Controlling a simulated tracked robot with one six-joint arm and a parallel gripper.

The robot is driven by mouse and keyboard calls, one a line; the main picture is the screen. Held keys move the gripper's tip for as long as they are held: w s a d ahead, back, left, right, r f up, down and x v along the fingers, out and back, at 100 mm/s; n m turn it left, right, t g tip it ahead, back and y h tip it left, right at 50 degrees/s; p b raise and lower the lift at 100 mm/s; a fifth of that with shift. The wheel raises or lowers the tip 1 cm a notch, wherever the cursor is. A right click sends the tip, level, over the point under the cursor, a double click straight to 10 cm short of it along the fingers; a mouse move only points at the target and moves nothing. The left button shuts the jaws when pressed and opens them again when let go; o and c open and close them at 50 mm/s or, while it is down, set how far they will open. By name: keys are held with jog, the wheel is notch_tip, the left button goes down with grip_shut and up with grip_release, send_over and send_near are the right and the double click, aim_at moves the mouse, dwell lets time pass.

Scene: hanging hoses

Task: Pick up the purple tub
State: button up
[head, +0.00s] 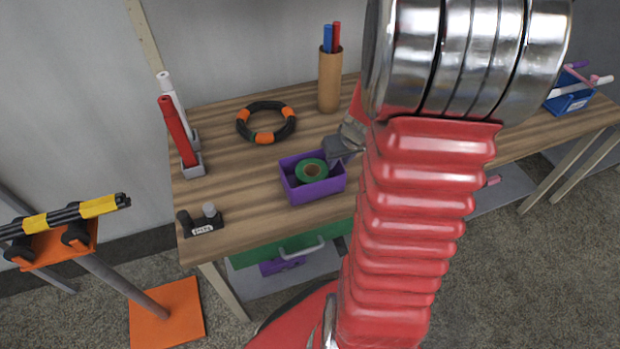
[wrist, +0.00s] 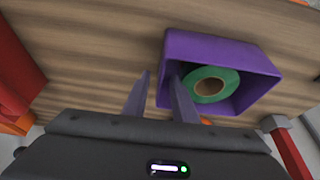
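The purple tub (head: 326,189) stands upright on the wooden table, near its front edge. A roll of green tape (head: 311,170) lies inside it. My gripper (head: 338,153) is at the tub's back right side in the head view. In the wrist view my gripper (wrist: 160,76) is open, with one finger outside the near wall of the purple tub (wrist: 224,48) and the other overlapping the tub's inside. A gap shows between the fingers, and I cannot tell whether either touches the wall. The green tape roll (wrist: 211,85) sits beside the inner finger.
A blue bin (head: 570,97) stands far right. An orange stand (head: 165,313) is at left.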

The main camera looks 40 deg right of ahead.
jog(key=shift+w+f, duration=0.2)
jog(key=shift+f, duration=0.3)
jog(key=shift+f, duration=0.25)
dwell(0.8)
jog(key=shift+c, duration=0.4)
grip_shut()
